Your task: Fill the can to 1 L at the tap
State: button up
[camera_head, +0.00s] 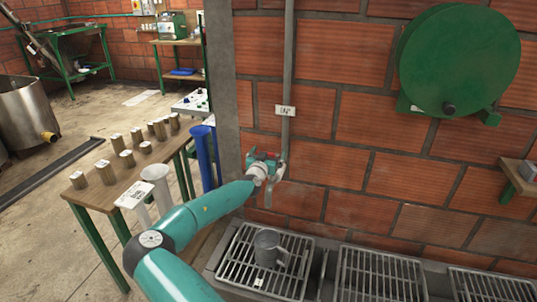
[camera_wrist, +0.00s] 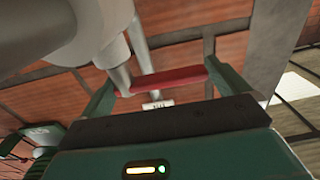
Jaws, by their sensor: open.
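The grey metal can (camera_head: 268,246) stands upright on the left drain grate (camera_head: 240,270), with its handle to the right. The tap (camera_head: 281,172) is on the brick wall above it, at the foot of a vertical pipe, and is partly hidden by my gripper (camera_head: 263,160). In the wrist view my gripper (camera_wrist: 165,76) is open, with a green finger on each side. A red bar (camera_wrist: 160,80), apparently the tap's lever, spans the gap between the fingers. I cannot tell whether they touch it. No water stream is visible, and the can's water level cannot be read.
More grates (camera_head: 380,275) line the trough to the right. A wooden table (camera_head: 110,200) with several small weights stands left, beside blue tubes (camera_head: 203,155). A green hose reel (camera_head: 458,60) hangs on the wall, and a small shelf (camera_head: 520,180) juts out at right.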

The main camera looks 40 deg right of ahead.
jog(key=c, duration=1.1)
jog(key=shift+s+d+t, duration=0.15)
jog(key=shift+s+t, duration=0.05)
jog(key=shift+t, duration=0.1)
jog(key=shift+s+n+t+y, duration=0.1)
jog(key=shift+n+t+y, duration=0.4)
jog(key=shift+n, duration=0.1)
jog(key=shift+a, duration=0.25)
jog(key=o, duration=1.1)
jog(key=shift+a+t, duration=0.1)
jog(key=shift+t, duration=0.2)
jog(key=v, duration=1.3)
jog(key=shift+a, duration=0.3)
